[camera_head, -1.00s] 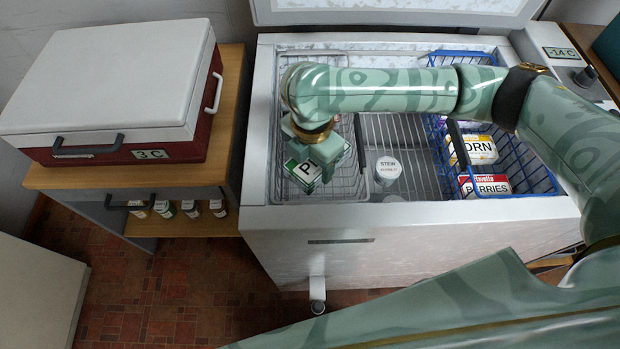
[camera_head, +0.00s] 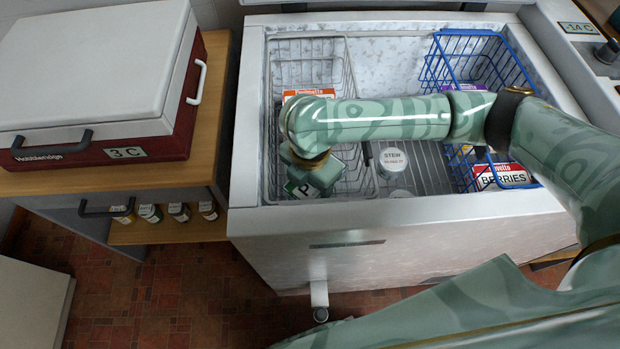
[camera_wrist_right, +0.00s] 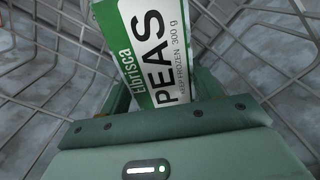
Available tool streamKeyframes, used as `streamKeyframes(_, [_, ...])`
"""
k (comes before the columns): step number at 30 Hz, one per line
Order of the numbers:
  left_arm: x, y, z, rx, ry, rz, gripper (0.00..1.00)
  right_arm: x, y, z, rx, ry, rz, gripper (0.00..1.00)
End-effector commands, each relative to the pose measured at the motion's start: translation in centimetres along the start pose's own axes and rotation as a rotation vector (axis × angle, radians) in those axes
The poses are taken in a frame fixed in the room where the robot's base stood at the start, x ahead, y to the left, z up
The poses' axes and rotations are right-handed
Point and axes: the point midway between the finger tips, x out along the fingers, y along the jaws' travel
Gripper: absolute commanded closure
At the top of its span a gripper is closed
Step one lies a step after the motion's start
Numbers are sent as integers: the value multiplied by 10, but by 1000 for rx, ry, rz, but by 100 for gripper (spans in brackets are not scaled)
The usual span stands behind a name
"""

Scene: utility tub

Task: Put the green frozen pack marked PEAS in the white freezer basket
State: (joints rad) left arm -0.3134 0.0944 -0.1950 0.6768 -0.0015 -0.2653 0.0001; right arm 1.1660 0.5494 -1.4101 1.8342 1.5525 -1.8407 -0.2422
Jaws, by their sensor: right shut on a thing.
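The green and white pack marked PEAS (camera_wrist_right: 160,50) is gripped between the fingers of my right gripper (camera_head: 315,178), which is shut on it. In the head view only a corner of the pack (camera_head: 302,189) with the letter P shows below the gripper. The gripper and pack are down inside the white wire basket (camera_head: 349,82), near its front end. Basket wires run on both sides of the pack in the right wrist view. I cannot tell whether the pack touches the basket floor. My left gripper is not in view.
An orange-topped box (camera_head: 306,94) lies farther back in the white basket, partly behind my arm. A round STEW tub (camera_head: 392,162) stands right of it. The blue basket (camera_head: 518,75) at right holds a BERRIES pack (camera_head: 490,178). The red-and-white cool box (camera_head: 95,85) is at left.

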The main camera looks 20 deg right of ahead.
Motion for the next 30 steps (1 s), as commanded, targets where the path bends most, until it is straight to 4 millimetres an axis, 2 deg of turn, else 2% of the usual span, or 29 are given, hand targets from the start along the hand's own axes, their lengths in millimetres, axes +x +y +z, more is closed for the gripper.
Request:
streamKeyframes(1, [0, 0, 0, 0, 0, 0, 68, 0, 0, 0, 0, 0, 0, 28])
streamKeyframes(3, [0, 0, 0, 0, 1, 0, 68, 0, 0, 0, 0, 0, 0, 15])
streamKeyframes(13, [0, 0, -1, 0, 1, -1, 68, -5, 0, 0, -2, -1, 1, 15])
streamKeyframes(15, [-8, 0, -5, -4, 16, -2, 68, -18, 0, 0, -1, -4, 5, 15])
streamKeyframes(18, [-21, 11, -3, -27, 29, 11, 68, -43, 1, 0, 0, -5, 8, 15])
streamKeyframes(24, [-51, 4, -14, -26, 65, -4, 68, -92, 0, 0, 0, -5, 8, 15])
streamKeyframes(30, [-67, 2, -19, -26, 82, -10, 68, -119, 0, 0, 0, -2, 3, 15])
